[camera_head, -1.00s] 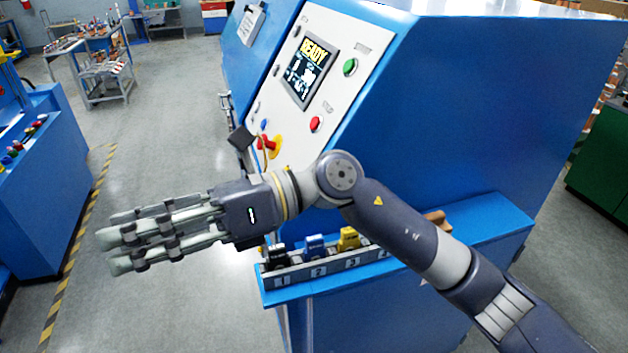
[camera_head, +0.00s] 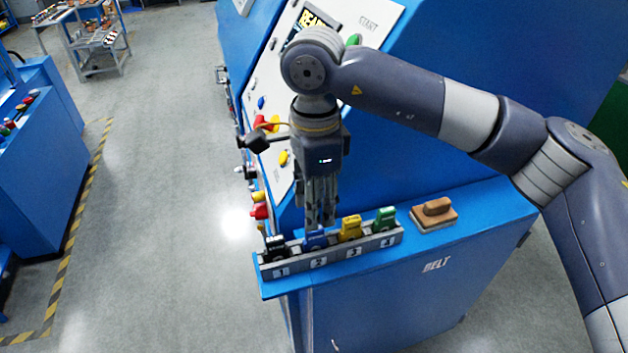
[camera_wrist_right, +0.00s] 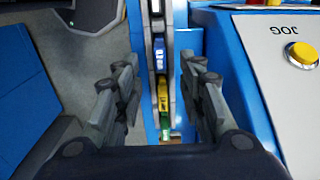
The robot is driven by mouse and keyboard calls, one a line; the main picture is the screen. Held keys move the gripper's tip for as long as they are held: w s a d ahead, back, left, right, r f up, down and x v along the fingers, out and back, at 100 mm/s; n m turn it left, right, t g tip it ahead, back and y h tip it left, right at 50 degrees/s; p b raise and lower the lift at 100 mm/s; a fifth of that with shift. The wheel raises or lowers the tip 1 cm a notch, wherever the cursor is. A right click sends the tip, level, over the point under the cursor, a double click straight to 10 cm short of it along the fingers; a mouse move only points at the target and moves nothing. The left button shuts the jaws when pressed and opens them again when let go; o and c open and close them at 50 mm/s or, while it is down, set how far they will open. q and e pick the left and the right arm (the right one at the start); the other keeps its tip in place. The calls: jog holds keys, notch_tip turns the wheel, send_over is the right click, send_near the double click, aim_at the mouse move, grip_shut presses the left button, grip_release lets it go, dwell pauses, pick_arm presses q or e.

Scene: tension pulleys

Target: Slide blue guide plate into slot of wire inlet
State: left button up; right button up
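The blue guide plate (camera_head: 316,239) stands in slot 2 of the grey numbered rack (camera_head: 335,257) on the machine's ledge. It also shows in the right wrist view (camera_wrist_right: 160,53). My right gripper (camera_head: 318,220) points down just above the rack at the blue plate, which its fingers partly hide in the head view. In the right wrist view its fingers (camera_wrist_right: 160,92) are spread apart with nothing held between them. I cannot make out the wire inlet for certain. My left gripper is not in view.
A black plate (camera_head: 276,248) stands in slot 1, a yellow plate (camera_head: 350,228) in slot 3 and a green plate (camera_head: 385,219) in slot 4. A brown wooden block (camera_head: 435,214) lies right of the rack. The blue machine's sloped panel rises behind the ledge.

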aim_at(314, 241)
notch_tip(314, 241, down, 7)
jog(key=shift+r+p, duration=0.1)
jog(key=shift+p, duration=0.8)
grip_shut()
